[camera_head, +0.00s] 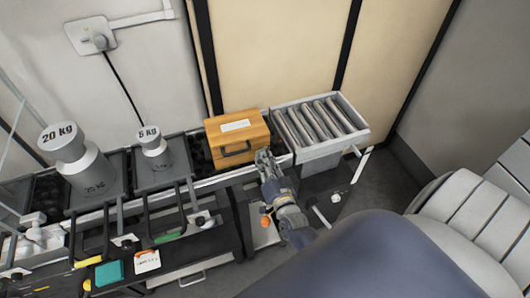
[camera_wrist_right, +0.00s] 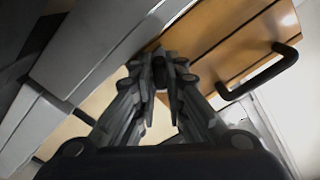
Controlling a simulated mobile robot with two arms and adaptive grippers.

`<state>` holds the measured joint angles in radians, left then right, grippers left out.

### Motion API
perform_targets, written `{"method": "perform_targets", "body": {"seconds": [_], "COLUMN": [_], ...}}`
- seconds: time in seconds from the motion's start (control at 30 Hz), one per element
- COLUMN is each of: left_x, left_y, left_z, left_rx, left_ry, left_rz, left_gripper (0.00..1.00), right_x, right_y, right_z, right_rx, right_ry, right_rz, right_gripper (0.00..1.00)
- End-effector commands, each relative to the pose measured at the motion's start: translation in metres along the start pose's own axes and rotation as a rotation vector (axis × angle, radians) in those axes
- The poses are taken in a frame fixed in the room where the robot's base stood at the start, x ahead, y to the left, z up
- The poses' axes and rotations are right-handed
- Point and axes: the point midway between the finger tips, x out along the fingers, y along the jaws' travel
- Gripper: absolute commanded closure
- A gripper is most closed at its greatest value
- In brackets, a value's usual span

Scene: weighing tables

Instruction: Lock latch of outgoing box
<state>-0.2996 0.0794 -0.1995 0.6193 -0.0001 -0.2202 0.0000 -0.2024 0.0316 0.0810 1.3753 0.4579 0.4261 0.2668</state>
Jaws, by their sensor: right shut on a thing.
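The outgoing box (camera_head: 219,142) is a wooden orange-brown box with a white label on top and a dark handle on its front. It stands with its lid down, left of the roller section. My right gripper (camera_head: 263,156) is at the front right of the box, beside the handle. In the right wrist view its fingers (camera_wrist_right: 166,70) close together at the edge of the box (camera_wrist_right: 215,35), on a small dark part that seems to be the latch. The fingers mostly hide this latch. The box handle (camera_wrist_right: 262,72) is right of the fingers. My left gripper is not in view.
A roller conveyor (camera_head: 365,128) stands right of the box. A 5 kg weight (camera_head: 154,150) and a 20 kg weight (camera_head: 88,172) stand on scales to the left. A lower surface holds a teal block (camera_head: 109,272) and a white card (camera_head: 147,261).

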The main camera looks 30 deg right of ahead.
Motion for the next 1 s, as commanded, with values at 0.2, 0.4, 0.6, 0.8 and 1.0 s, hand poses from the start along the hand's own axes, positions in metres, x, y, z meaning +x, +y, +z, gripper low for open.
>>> {"method": "perform_targets", "body": {"seconds": [0.2,0.4,0.6,0.8,1.0], "left_x": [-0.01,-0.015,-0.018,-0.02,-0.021], "left_y": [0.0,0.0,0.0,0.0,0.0], "left_z": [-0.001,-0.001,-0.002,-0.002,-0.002], "left_rx": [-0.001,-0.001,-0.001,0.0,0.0], "left_ry": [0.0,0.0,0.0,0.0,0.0], "left_rz": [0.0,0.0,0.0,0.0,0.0], "left_gripper": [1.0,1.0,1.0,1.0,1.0], "right_x": [0.0,0.0,-0.001,-0.001,-0.001], "right_y": [-0.001,0.0,0.001,0.001,0.001], "right_z": [0.0,0.0,0.001,0.001,0.001], "right_rx": [-0.204,-0.377,-0.514,-0.603,-0.647], "right_ry": [-0.003,-0.002,-0.004,-0.003,-0.003], "right_rz": [0.003,0.002,0.003,0.002,0.002], "right_gripper": [1.0,1.0,1.0,1.0,1.0]}}
